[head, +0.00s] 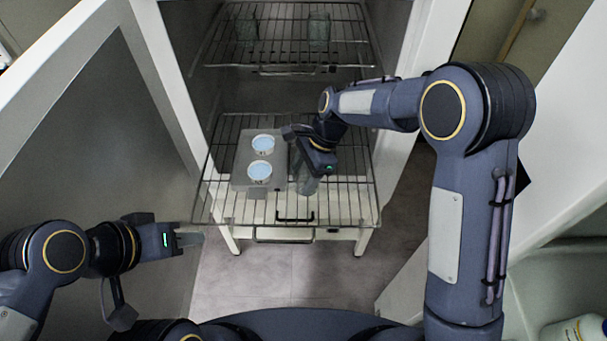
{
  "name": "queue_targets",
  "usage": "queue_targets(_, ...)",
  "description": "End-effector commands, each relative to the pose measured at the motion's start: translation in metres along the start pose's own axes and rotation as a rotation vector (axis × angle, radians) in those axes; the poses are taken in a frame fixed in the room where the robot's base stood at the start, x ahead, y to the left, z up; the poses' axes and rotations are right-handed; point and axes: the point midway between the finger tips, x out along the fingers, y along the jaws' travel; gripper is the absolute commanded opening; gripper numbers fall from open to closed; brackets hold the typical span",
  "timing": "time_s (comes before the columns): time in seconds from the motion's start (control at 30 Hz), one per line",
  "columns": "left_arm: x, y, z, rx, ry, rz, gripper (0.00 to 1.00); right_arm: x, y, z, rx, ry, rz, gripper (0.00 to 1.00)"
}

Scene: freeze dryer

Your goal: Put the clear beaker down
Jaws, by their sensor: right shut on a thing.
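The clear beaker (306,185) is in the head view, over the pulled-out lower wire shelf (345,200), just right of a grey tray. My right gripper (303,165) is shut on it from above and partly hides it. The beaker looks roughly upright. I cannot tell whether its base touches the shelf wires. My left gripper (193,239) is at the lower left, in front of the open door and away from the shelf; whether its fingers are open or shut is unclear.
The grey tray (243,180) holds two white containers with pale blue contents (262,143). An upper wire shelf (280,45) carries faint clear glassware (319,30). The open door (90,140) stands at left. The lower shelf is bare on its right side.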

Motion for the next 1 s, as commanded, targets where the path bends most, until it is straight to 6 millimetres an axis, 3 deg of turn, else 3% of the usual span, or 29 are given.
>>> queue_targets(0.4,0.001,-0.001,0.001,0.000,0.000,0.000,0.36,0.010,0.000,-0.004,0.001,0.000,-0.001,0.35)
queue_targets(0.43,0.001,-0.001,0.001,0.000,0.000,0.000,0.36,0.010,0.000,-0.004,0.001,0.000,-0.001,0.60)
queue_targets(0.6,0.001,0.000,0.000,0.000,0.000,0.000,0.36,0.010,0.000,-0.004,0.001,0.000,-0.001,0.81)
queue_targets(0.87,0.000,0.000,0.000,0.000,0.000,0.000,0.36,0.009,0.000,-0.004,0.001,0.000,-0.001,0.81)
queue_targets(1.0,0.000,0.000,0.000,0.000,0.000,0.000,0.36,-0.001,-0.001,-0.003,0.000,0.000,-0.005,0.81)
